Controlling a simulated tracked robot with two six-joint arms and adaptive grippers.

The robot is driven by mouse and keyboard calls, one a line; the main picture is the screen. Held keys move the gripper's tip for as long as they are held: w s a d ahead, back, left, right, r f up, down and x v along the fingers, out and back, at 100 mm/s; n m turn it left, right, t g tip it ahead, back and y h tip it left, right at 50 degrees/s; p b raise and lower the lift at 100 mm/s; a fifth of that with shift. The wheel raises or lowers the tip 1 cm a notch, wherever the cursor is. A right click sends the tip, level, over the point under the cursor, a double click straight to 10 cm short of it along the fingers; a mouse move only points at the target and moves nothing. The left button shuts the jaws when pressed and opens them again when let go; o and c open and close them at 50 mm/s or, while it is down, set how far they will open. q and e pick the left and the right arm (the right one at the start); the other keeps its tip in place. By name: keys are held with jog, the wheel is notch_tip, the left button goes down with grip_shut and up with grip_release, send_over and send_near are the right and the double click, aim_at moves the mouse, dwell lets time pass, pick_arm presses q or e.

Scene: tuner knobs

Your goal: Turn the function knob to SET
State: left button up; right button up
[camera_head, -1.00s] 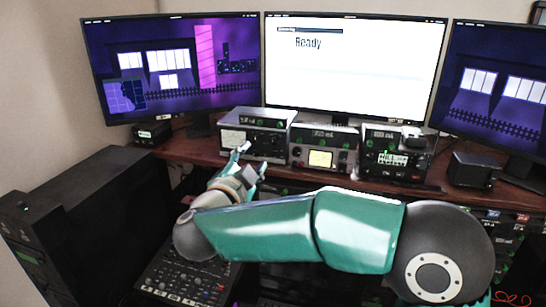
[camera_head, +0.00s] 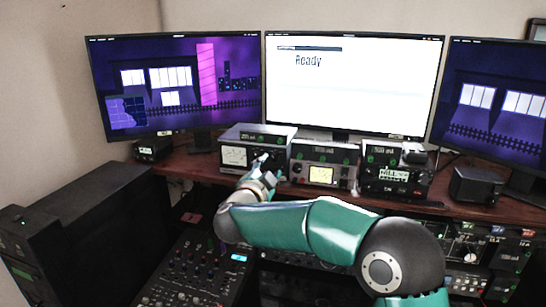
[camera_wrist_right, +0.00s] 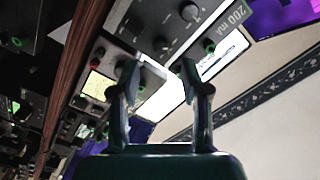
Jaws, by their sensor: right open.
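A grey instrument box (camera_head: 230,135) with a meter and dark knobs stands on the desk below the gap between the left and middle monitors. My right gripper (camera_head: 270,166) is at the lower right of its front and hides part of it. In the right wrist view the gripper (camera_wrist_right: 158,82) is open with nothing between its fingers. A dark round knob (camera_wrist_right: 189,12) on a panel marked "200 mA" shows beyond the fingertips, and a smaller knob (camera_wrist_right: 160,43) lies nearer. I cannot read which knob is the function knob, nor any SET mark. My left gripper is not in view.
A second instrument with a lit yellow meter (camera_head: 321,174) and a dark radio-like unit (camera_head: 397,180) stand close to the right. A mixer panel (camera_head: 195,270) lies below the desk (camera_head: 190,163). Monitors stand behind.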

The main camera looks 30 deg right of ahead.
aim_at(275, 159)
jog(key=shift+p+x, duration=0.55)
jog(key=shift+x, duration=2.05)
